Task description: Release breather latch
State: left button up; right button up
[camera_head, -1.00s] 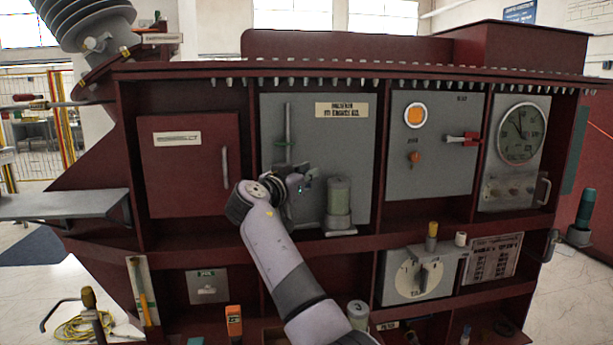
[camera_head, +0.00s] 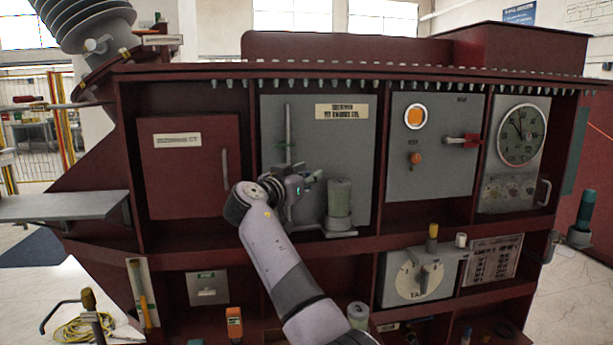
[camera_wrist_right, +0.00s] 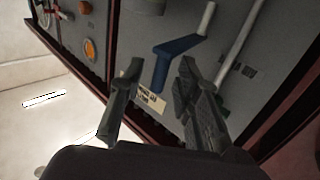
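The breather panel is a grey plate (camera_head: 352,144) with a label (camera_head: 341,112) at its top right. A greenish cylinder (camera_head: 339,198) stands at its lower right. My right gripper (camera_head: 312,180) is in front of the panel, just left of the cylinder. In the wrist view a blue bent lever (camera_wrist_right: 175,51) sits on the panel. My right gripper (camera_wrist_right: 160,65) is open there, one finger to each side of the lever's lower leg, with no clear contact. In the head view the lever is hidden behind the gripper. My left gripper is not in view.
A vertical grey rod (camera_head: 288,135) runs up the panel's left side. A red door (camera_head: 185,185) lies left of the panel. A grey panel (camera_head: 435,165) with an orange lamp and red-handled switch lies to the right. A red ledge (camera_head: 350,242) runs below.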

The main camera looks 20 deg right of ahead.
jog(key=shift+a, duration=0.1)
jog(key=v, duration=0.7)
jog(key=shift+s, duration=0.2)
